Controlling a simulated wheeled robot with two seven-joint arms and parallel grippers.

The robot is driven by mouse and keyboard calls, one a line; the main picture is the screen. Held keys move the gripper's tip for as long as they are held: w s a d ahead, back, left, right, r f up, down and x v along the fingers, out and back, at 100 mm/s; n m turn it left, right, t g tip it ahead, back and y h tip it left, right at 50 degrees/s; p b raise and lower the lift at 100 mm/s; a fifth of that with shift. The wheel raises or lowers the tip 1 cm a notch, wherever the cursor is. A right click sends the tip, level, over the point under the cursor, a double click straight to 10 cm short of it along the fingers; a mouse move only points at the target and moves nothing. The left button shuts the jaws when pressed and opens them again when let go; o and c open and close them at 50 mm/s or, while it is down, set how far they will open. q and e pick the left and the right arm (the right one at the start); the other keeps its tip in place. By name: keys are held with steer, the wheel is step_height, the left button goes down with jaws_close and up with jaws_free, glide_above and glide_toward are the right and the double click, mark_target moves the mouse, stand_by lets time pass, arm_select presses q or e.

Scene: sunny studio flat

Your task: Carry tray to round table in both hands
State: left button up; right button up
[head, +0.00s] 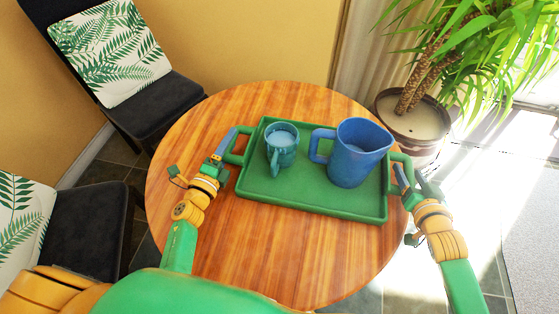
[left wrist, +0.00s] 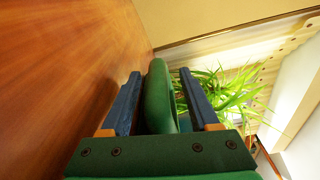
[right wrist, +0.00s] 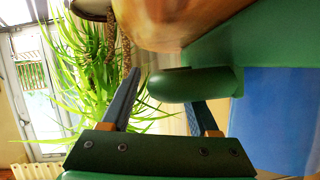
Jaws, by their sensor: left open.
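The green tray (head: 300,200) rests flat on the round wooden table (head: 180,170). A teal mug (head: 283,150) stands upright at its left and a larger blue jug (head: 357,155) at its right. My left gripper (head: 226,148) is at the tray's left handle; in the left wrist view the handle (left wrist: 159,95) lies between the open fingers with gaps on both sides. My right gripper (head: 408,178) is at the right handle. In the right wrist view its fingers are apart, and the handle (right wrist: 190,84) partly covers one finger.
Two dark chairs with leaf-patterned cushions (head: 110,50) stand on the left. A potted plant (head: 415,125) stands close behind the table at the right. The table's front and left surface is bare. Sunlit floor lies on the right.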

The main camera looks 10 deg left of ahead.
arm_select(q)
steer(key=s, duration=0.7)
steer(key=s+a, duration=0.1)
steer(key=s, duration=0.3)
steer(key=shift+s+a+r, duration=0.1)
steer(key=shift+s, duration=0.4)
arm_select(e)
steer(key=shift+s, duration=0.15)
arm_select(q)
steer(key=o, duration=0.6)
arm_select(e)
steer(key=v, duration=1.1)
steer(key=shift+s+r, duration=0.2)
steer(key=shift+s, duration=0.15)
steer(key=shift+d, duration=0.1)
arm_select(q)
steer(key=shift+s, duration=1)
steer(key=shift+s+a+b, duration=0.15)
steer(key=shift+s+a, duration=0.1)
steer(key=shift+s, duration=1.5)
steer(key=shift+s+a+b, duration=0.15)
steer(key=shift+s+a, duration=0.05)
steer(key=shift+s, duration=1.55)
arm_select(e)
steer(key=shift+f, duration=0.3)
